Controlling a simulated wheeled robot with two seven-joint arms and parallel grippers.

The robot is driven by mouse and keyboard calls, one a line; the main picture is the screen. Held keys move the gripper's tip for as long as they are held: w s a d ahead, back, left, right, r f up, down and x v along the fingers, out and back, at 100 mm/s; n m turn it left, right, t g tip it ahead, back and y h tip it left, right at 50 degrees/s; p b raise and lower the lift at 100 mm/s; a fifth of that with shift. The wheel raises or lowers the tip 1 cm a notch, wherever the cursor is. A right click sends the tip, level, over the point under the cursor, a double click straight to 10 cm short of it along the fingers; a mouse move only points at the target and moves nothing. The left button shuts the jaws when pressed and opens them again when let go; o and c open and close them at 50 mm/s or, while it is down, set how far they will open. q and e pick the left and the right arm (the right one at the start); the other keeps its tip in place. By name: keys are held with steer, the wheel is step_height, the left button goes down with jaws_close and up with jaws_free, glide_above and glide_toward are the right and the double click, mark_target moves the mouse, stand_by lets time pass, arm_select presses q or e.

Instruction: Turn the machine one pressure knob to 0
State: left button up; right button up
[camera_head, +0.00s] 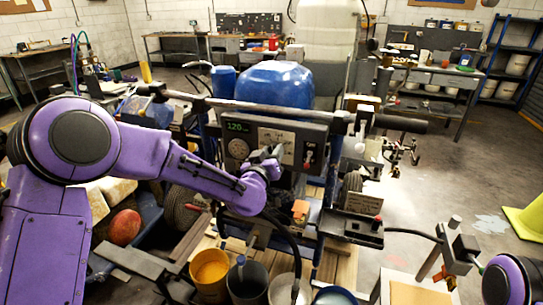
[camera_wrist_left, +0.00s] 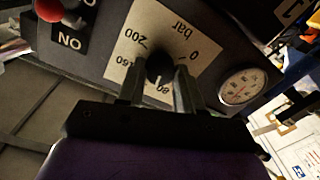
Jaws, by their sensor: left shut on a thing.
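A light mark on the knob points toward the gripper, between 80 and 160. My left gripper (camera_wrist_left: 160,88) is shut on the knob, one finger on each side. In the head view my left gripper (camera_head: 266,160) covers the knob on the front panel of the machine (camera_head: 290,122). A green display (camera_head: 235,127) there reads about 120.
A round gauge (camera_wrist_left: 243,85) is beside the dial plate. A red-tipped switch (camera_wrist_left: 48,10) near an ON label is on the other side. Buckets (camera_head: 209,270) stand below the panel, and a black hose hangs in front. Open floor lies to the right.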

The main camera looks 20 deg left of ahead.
arm_select(q)
steer(key=shift+a+f+n+h+b, duration=0.1)
steer(key=shift+n+h+b, duration=0.15)
steer(key=shift+n+b, duration=4.65)
steer(key=shift+n+h+b, duration=0.25)
steer(key=shift+n+b, duration=2.3)
steer(key=shift+n, duration=4.55)
steer(key=o, duration=1)
steer(key=shift+o, duration=0.2)
steer(key=s+b, duration=0.1)
steer(key=s, duration=0.9)
steer(key=shift+s+a+b, duration=0.25)
steer(key=shift+b, duration=0.05)
